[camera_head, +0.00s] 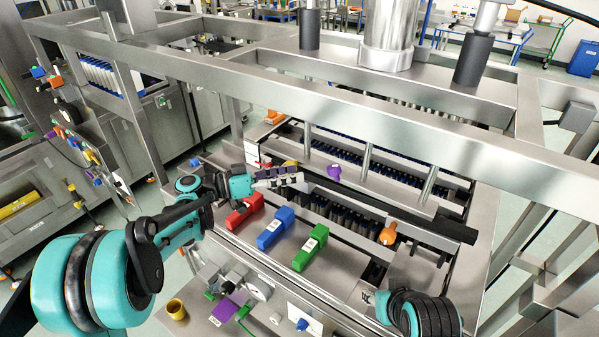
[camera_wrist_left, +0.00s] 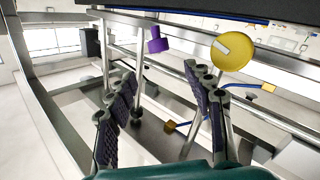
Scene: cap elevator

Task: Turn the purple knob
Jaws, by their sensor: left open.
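The purple knob (camera_head: 334,172) sits on the machine near the long dark rail, just right of my left gripper (camera_head: 294,178) in the head view. In the left wrist view the purple knob (camera_wrist_left: 157,42) shows beyond the fingertips, between the two fingers in the picture. My left gripper (camera_wrist_left: 160,75) is open and empty, with a gap between it and the knob.
A yellow round knob (camera_wrist_left: 232,52) is beside the purple one; an orange knob (camera_head: 388,234) is farther right. Red (camera_head: 244,210), blue (camera_head: 275,228) and green (camera_head: 311,247) handles are in front. A metal beam (camera_head: 330,97) crosses above; thin posts stand near the gripper.

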